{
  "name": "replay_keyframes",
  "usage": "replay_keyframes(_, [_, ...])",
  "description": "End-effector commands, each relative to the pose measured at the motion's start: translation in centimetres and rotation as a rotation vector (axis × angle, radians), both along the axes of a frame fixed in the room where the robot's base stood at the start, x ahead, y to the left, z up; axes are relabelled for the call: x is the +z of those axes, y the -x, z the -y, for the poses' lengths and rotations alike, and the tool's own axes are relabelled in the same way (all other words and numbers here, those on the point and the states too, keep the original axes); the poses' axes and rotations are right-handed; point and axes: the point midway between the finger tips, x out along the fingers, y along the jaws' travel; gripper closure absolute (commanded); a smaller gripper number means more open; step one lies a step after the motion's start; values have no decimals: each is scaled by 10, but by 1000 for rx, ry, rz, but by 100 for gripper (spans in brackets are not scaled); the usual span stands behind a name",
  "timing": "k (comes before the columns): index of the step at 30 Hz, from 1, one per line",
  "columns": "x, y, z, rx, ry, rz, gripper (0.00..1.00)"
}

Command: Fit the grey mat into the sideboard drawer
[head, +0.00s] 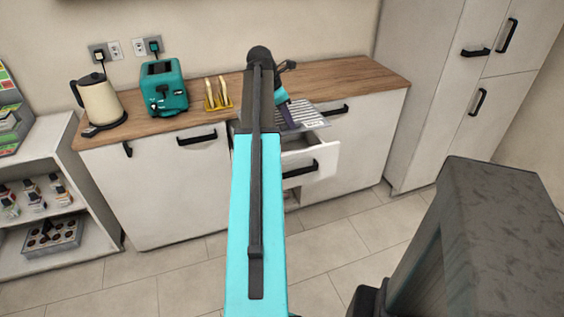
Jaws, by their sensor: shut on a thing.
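The sideboard drawer (322,153) is pulled open below the wooden worktop. The grey mat (306,114), ribbed with light stripes, lies at the drawer's open top, its near edge close to the drawer front. I cannot tell whether it rests on the drawer floor or is held above it. My gripper (289,122) is at the left part of the mat and shut on it. My arm hides the left side of the drawer and part of the mat, and the fingertips are hard to make out.
On the worktop (350,82) stand a cream kettle (101,101), a teal toaster (164,88) and a yellow rack (217,102) with toast. A shelf unit (75,222) with bottles is at left, tall white cabinets (430,90) at right. The floor in front is clear.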

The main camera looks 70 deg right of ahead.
Motion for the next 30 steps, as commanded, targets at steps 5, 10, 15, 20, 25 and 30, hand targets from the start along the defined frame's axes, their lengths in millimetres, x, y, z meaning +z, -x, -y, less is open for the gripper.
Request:
replay_keyframes(5, [-7, 0, 0, 0, 0, 0, 100])
replay_keyframes(10, [-29, 0, -1, 1, -1, -1, 100])
replay_keyframes(15, [-57, 0, -1, 1, -1, -1, 100])
replay_keyframes(20, [-83, 0, -1, 0, -2, -1, 100])
replay_keyframes(25, [-109, 0, -1, 1, -3, -1, 100])
replay_keyframes(30, [-132, -1, -1, 0, -1, -1, 100])
